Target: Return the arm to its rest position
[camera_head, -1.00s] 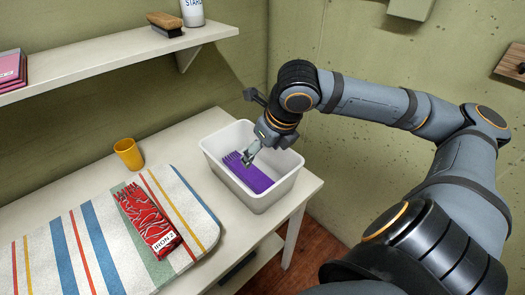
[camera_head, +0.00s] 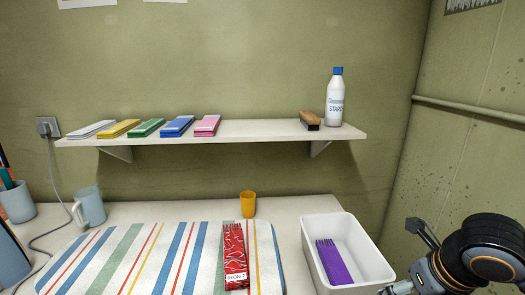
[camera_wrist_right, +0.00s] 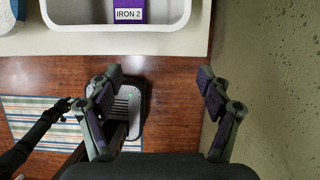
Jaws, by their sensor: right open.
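My right gripper (camera_wrist_right: 157,88) is open and empty in the right wrist view, its two fingers spread wide above the floor. In the head view my right arm (camera_head: 485,255) is folded at the lower right, just right of the white tub (camera_head: 372,262). Its fingers are mostly cut off by the bottom edge there. The tub also shows at the top of the wrist view (camera_wrist_right: 185,22). A purple folded cloth (camera_head: 333,262) lies in it. My left gripper cannot be made out; a dark thin shape at the left of the wrist view is unclear.
A red packet (camera_head: 235,250) lies on the striped ironing mat (camera_head: 135,258). The shelf (camera_head: 265,130) holds colored stacks, a brush (camera_head: 310,121) and a starch bottle (camera_head: 335,98). A wall is at the right.

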